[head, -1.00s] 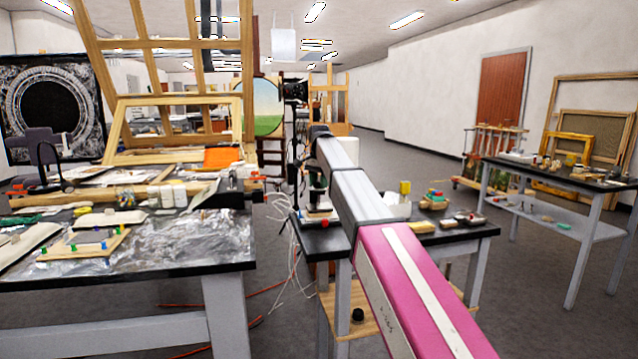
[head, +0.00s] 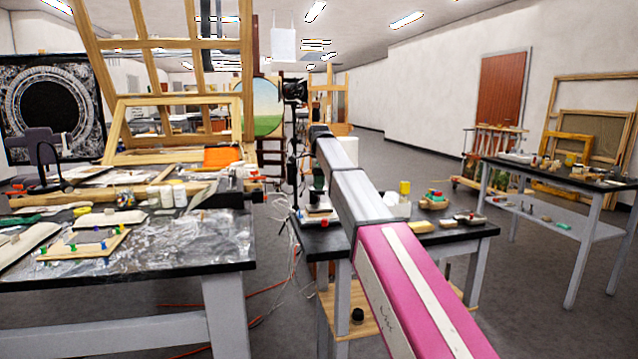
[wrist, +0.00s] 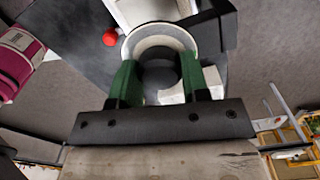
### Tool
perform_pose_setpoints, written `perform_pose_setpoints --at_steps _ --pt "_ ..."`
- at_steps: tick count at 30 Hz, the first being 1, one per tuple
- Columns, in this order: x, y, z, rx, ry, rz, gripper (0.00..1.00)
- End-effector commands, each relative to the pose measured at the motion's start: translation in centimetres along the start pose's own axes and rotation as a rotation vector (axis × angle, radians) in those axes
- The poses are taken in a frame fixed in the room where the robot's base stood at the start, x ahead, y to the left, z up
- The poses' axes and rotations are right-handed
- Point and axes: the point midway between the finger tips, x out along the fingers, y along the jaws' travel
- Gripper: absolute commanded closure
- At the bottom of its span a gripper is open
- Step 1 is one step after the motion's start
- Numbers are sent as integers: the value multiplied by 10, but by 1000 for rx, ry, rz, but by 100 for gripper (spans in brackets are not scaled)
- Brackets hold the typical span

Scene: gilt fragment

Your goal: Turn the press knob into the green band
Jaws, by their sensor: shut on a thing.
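In the wrist view my gripper (wrist: 160,72) has its two green fingers on either side of a dark round knob (wrist: 160,80), shut on it. A pale ring (wrist: 160,30) curves around the knob's far side. I cannot make out a green band or a pointer on it; the fingers hide the knob's sides. In the head view my arm reaches to the small dark-topped table, and the gripper and knob are too hidden to tell apart.
A red round thing (wrist: 110,37) lies beside the ring in the wrist view.

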Motion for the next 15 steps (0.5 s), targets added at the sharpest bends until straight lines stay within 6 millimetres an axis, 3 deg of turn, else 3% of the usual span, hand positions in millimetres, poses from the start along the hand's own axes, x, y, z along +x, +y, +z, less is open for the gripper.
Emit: perform_pose_setpoints --at_steps 15 --pt "0 0 0 151 0 -1 82"
